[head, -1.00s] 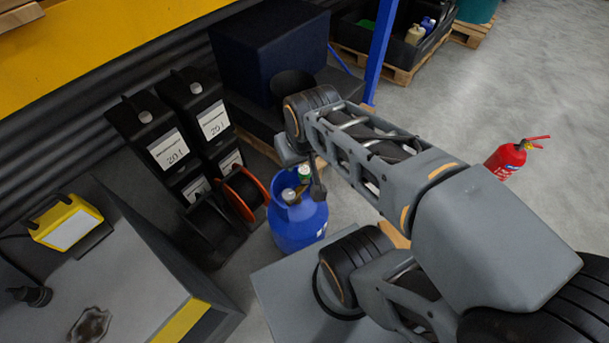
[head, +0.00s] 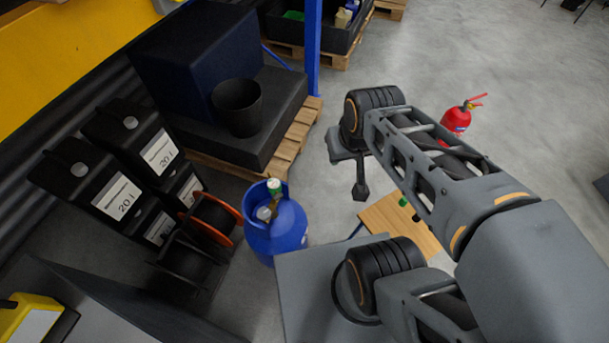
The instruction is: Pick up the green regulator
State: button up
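A blue gas cylinder (head: 277,235) stands on the floor in the middle of the head view. A small green-topped piece (head: 274,186) sits at its top beside a grey knob. Another small green object (head: 403,202) shows on a wooden-topped stool or table (head: 392,222), partly covered by my arm. I cannot tell which of these is the green regulator. My gripper (head: 359,192) hangs from the end of my arm, right of the cylinder and left of the stool's green object. It is small and seen edge-on, so its opening is unclear.
A red extinguisher (head: 456,119) stands on the floor behind my arm. Black 20 l canisters (head: 120,195) and cable reels (head: 208,222) stand at left. A black bucket (head: 238,106) sits on a dark block over a pallet (head: 299,128). Open floor lies at right.

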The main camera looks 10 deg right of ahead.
aim_at(273, 184)
jog(key=z, duration=0.35)
jog(key=k, duration=2.2)
jog(key=u, duration=0.45)
jog(key=i, duration=1.65)
jog(key=z, duration=0.05)
